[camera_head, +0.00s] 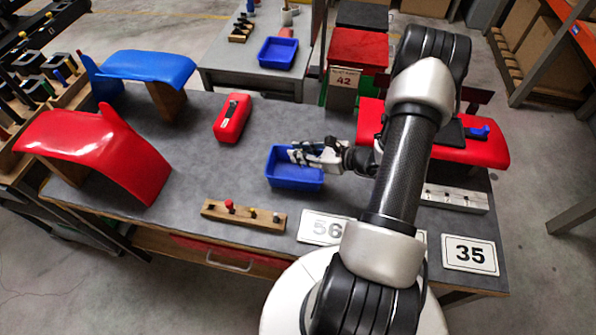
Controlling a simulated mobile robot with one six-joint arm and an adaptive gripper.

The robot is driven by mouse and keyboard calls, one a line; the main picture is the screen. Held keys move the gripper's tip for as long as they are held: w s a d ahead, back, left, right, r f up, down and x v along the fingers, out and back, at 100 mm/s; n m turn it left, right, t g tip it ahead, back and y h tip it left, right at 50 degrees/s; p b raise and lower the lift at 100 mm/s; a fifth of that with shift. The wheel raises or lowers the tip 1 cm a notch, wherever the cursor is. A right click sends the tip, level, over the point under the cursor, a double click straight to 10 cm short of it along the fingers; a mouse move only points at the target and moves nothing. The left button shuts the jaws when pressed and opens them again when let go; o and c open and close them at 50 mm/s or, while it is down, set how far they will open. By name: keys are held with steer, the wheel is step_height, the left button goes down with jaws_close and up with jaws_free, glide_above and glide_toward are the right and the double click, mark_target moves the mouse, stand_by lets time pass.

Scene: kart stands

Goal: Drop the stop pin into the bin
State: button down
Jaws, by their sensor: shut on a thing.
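The blue bin (296,183) stands open on the grey workbench, near its middle. My gripper (296,155) comes in from the right and is over the bin's far part, with its fingers pointing left. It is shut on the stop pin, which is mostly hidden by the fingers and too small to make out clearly. The inside of the bin shows only in part under the gripper.
A wooden block (262,218) with a red-topped pin and dark pins stands in front of the bin. A red case (232,118), red fairing (97,150) and blue fairing (146,66) are to the left. A 35 plate (470,254) lies at the right front.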

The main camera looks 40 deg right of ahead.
steer(key=c, duration=1.5)
jaws_free()
steer(key=shift+o, duration=0.2)
steer(key=v, duration=1.2)
